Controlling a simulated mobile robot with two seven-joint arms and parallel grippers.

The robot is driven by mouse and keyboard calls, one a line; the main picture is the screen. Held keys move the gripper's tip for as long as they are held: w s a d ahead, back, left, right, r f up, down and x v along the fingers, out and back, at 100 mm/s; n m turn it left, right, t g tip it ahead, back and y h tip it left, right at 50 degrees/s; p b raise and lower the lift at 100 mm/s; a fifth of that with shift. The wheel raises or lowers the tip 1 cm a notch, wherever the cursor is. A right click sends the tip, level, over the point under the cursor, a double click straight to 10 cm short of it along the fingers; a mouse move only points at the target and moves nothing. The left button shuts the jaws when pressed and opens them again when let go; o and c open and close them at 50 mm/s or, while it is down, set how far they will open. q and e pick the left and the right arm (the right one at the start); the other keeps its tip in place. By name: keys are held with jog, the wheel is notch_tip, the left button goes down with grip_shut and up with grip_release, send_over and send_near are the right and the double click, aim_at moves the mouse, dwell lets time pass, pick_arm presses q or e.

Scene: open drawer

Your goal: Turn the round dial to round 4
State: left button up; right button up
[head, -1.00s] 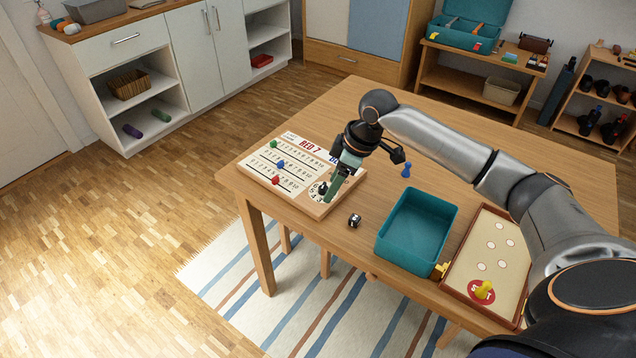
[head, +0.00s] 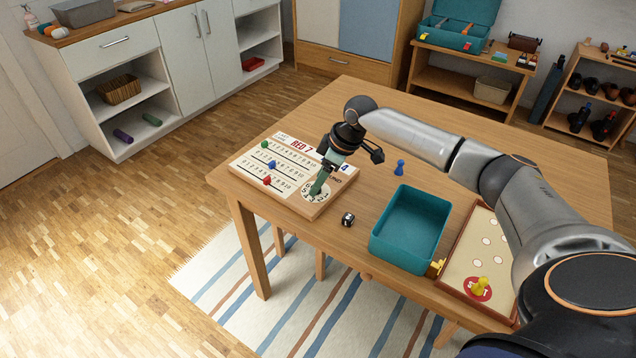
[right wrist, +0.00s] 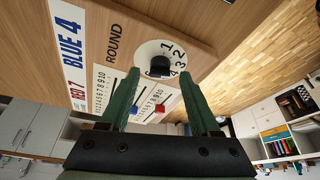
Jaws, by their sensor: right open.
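The scoreboard (head: 284,194) lies at the table's near left corner, with a white round dial (head: 306,193) at its right end. In the right wrist view the dial (right wrist: 146,50) has a black knob (right wrist: 160,66) in its middle and numbers around it beside the word ROUND. My right gripper (head: 317,188) points down at the dial, hiding part of it in the head view. In the right wrist view its green fingers (right wrist: 159,74) are open, with the knob showing between their tips. I cannot tell whether they touch it. My left gripper is not in view.
Green (head: 264,144), blue (head: 272,164) and red (head: 267,181) pegs stand on the board's number tracks. A die (head: 347,219), a blue pawn (head: 399,167), a teal box (head: 392,252) and a game tray with a yellow pawn (head: 480,286) are to the right. The table's back is clear.

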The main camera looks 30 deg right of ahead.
jog(key=shift+w+a+f, duration=0.15)
jog(key=shift+w+f, duration=0.05)
jog(key=shift+f, duration=0.35)
grip_shut()
